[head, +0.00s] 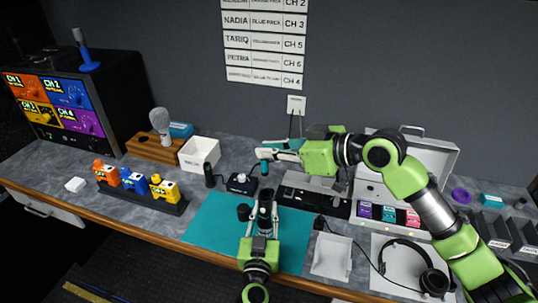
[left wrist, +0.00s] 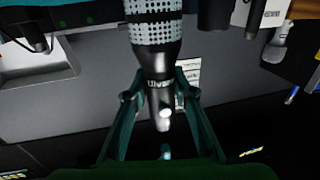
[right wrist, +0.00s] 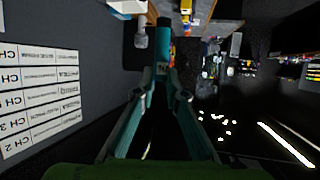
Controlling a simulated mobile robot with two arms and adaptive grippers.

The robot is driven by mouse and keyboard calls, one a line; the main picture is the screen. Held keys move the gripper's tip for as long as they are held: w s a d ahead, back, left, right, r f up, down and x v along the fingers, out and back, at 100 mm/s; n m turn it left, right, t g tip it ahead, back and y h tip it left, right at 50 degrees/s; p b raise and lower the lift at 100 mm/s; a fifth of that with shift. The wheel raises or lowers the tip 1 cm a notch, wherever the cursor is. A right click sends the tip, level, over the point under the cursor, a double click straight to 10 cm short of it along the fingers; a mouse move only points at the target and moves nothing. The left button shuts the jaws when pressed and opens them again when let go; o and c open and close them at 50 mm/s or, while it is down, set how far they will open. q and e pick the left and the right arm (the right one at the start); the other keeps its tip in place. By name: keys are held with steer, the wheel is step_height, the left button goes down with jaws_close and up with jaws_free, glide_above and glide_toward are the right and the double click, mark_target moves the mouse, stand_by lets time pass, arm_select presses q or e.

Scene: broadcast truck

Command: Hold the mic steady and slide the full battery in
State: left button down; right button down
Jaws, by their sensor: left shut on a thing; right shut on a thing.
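My left gripper (head: 264,210) is shut on a dark handheld mic (head: 266,193) above the teal mat. In the left wrist view the mic (left wrist: 158,60) shows a perforated grey grille and a lettered dark body between the fingers (left wrist: 160,100). My right gripper (head: 268,152) is shut on a teal battery (head: 264,167), which hangs upright above and slightly left of the mic, apart from it in the head view. The battery (right wrist: 163,38) also shows in the right wrist view, its lower part between the fingertips. The mic's battery opening cannot be made out.
The teal mat (head: 210,222) lies below. Behind it stand a small black device (head: 241,183), a black cylinder (head: 209,175) and a white bin (head: 199,153). An open case (head: 372,190), headphones (head: 432,280) and a white tray (head: 332,257) crowd the right.

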glide_above(270, 199)
steer(key=shift+f, duration=2.9)
steer(key=shift+f, duration=2)
steer(key=c, duration=2)
jaws_free()
steer(key=shift+d, duration=0.1)
steer(key=v, duration=1.1)
steer(key=shift+s+d+r, duration=0.1)
steer(key=shift+s+d, duration=0.15)
steer(key=shift+d, duration=0.05)
arm_select(q)
steer(key=c, duration=1.6)
jaws_free()
